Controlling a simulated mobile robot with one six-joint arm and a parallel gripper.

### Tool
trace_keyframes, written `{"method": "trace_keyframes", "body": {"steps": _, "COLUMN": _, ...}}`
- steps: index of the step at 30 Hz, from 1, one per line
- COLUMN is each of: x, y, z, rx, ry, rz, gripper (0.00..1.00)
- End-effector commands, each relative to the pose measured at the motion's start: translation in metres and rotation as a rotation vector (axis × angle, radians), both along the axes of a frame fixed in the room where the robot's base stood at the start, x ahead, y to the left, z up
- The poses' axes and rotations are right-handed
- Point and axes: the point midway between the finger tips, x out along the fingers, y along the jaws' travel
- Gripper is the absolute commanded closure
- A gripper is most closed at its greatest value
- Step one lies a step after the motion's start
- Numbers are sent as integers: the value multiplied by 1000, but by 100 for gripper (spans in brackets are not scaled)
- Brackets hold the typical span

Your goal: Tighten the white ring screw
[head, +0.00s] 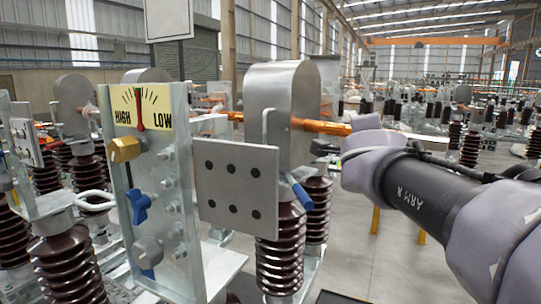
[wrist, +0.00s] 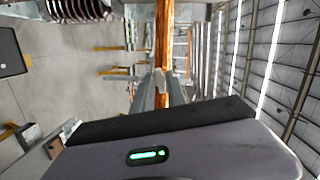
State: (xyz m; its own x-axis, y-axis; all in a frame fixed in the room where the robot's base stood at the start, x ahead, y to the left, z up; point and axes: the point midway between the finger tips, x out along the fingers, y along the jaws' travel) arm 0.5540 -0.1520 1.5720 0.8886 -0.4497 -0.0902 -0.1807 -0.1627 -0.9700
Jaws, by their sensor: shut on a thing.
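In the wrist view, the white ring screw (wrist: 159,80) shows as a small pale piece in front of a copper bar (wrist: 163,40). My gripper (wrist: 160,92) is shut on it. The grey fingers lie close on both sides, and they and the dark gripper body hide much of it, so its ring shape is not clear. In the head view, my arm reaches in from the right to the copper bar (head: 318,126), beside a grey rounded housing (head: 283,90). The fingertips and the screw are hidden there.
A grey plate with dark dots (head: 236,188) and a metal panel with a yellow HIGH/LOW gauge (head: 141,108) and blue knob (head: 139,206) stand left of my arm. Brown ribbed insulators (head: 283,255) stand below. The floor (head: 400,262) under my arm looks mostly clear.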

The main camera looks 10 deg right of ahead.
Motion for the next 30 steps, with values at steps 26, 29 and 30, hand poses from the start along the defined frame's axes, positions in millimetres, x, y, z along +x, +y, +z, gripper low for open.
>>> {"method": "trace_keyframes", "body": {"steps": 26, "x": -1, "y": 1, "z": 0, "rx": 73, "ry": -79, "rz": 2, "gripper": 63}}
{"method": "trace_keyframes", "body": {"steps": 29, "x": -9, "y": 5, "z": 1, "rx": 73, "ry": -79, "rz": 1, "gripper": 63}}
{"method": "trace_keyframes", "body": {"steps": 30, "x": -16, "y": 8, "z": 3, "rx": 72, "ry": -80, "rz": 2, "gripper": 63}}
